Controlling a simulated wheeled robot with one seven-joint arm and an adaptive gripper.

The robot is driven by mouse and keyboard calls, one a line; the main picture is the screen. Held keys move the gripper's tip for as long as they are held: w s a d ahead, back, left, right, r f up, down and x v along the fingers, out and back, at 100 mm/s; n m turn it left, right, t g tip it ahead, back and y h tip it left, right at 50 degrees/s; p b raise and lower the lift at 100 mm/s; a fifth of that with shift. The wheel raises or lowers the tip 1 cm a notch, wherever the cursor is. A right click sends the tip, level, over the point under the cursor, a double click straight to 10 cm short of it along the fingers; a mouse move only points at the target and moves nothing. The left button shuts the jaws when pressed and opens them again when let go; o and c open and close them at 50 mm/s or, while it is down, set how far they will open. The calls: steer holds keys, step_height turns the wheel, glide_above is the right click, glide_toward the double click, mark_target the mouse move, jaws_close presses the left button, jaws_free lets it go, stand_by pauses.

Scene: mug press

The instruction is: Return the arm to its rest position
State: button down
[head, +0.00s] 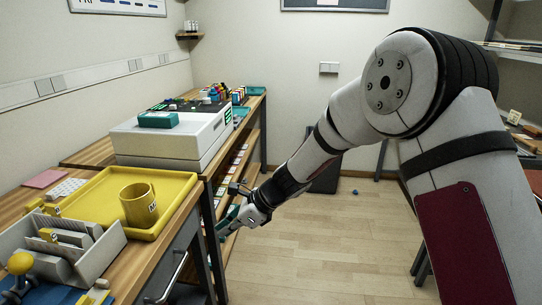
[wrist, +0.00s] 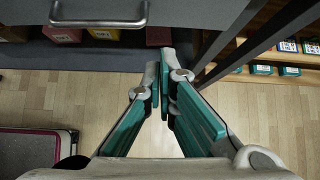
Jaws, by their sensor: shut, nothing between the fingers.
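My gripper (head: 227,222) hangs low over the floor, beside the front edge of the bench in the head view, at the end of my stretched arm. In the wrist view its teal-padded fingers (wrist: 166,75) meet at the tips, and nothing is between them. The yellow mug (head: 138,205) stands upright on the yellow tray (head: 102,183) on the bench, apart from the gripper. The white press machine (head: 172,137) stands behind the tray, with a teal block (head: 158,119) on its top.
A grey bin (head: 70,247) with several items stands at the front left. A metal drawer handle (wrist: 99,22) and a dark bench leg (wrist: 240,40) are close to the gripper. Open shelves (head: 236,172) hold small boxes. The wooden floor (head: 320,235) is mostly clear.

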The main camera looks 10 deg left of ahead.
steer(key=s+d+r+n+h, duration=0.3)
steer(key=s+d+r+n, duration=0.7)
steer(key=s+d+r, duration=0.45)
steer(key=s+d+r+n+t+h, duration=0.1)
steer(key=s+d+r+n+h, duration=0.2)
steer(key=s+d, duration=0.8)
steer(key=s+d+n+h, duration=0.3)
steer(key=s+d+n, duration=0.2)
steer(key=s+d, duration=0.65)
step_height(320, 180, up, 18)
steer(key=t+p, duration=0.3)
steer(key=p, duration=1.3)
steer(key=shift+w+r, duration=0.2)
steer(key=shift+r, duration=0.05)
